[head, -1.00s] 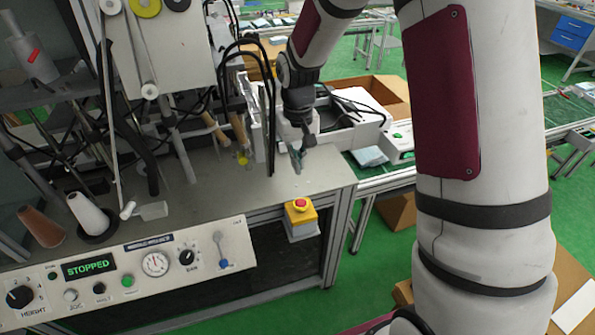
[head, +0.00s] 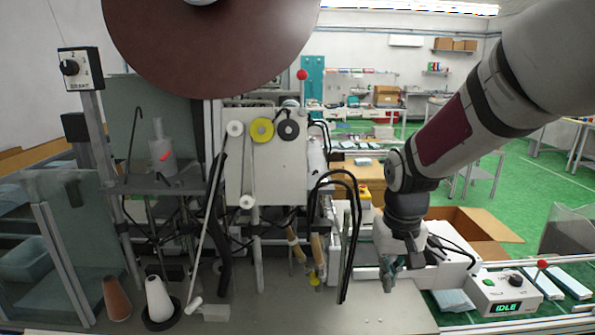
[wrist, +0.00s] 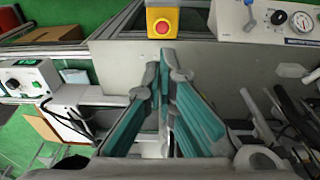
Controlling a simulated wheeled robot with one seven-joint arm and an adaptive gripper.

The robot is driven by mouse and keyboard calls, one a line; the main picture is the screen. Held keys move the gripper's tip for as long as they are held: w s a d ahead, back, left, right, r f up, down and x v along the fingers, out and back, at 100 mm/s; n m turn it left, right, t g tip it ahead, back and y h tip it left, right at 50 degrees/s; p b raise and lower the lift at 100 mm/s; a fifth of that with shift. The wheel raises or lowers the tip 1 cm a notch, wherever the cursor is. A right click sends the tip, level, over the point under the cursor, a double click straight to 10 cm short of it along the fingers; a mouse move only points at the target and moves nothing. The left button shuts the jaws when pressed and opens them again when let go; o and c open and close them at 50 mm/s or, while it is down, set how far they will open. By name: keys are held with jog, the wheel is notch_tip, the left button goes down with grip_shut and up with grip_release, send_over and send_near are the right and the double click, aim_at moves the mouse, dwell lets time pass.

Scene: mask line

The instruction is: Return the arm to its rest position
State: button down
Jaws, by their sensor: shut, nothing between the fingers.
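My gripper (head: 388,278) hangs at the end of my arm in the head view, pointing down above the right part of the grey machine table (head: 390,312). In the wrist view my gripper (wrist: 164,85) shows its two teal-padded fingers, with their tips together and nothing between them. My arm (head: 455,130) comes in from the upper right of the head view and bends down at the wrist.
Black cables (head: 347,215) and wooden-handled tools (head: 317,255) stand left of my gripper. A control box reading IDLE (head: 505,295) and an open cardboard box (head: 475,228) are to the right. The wrist view shows a red stop button (wrist: 162,27) beyond the fingertips.

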jog(key=s+r+t, duration=0.2)
jog(key=s+r, duration=0.4)
jog(key=s, duration=0.4)
jog(key=s+r+t, duration=0.2)
jog(key=s+r, duration=0.5)
jog(key=s, duration=0.3)
jog(key=shift+s+d+r, duration=0.15)
jog(key=shift+s, duration=0.25)
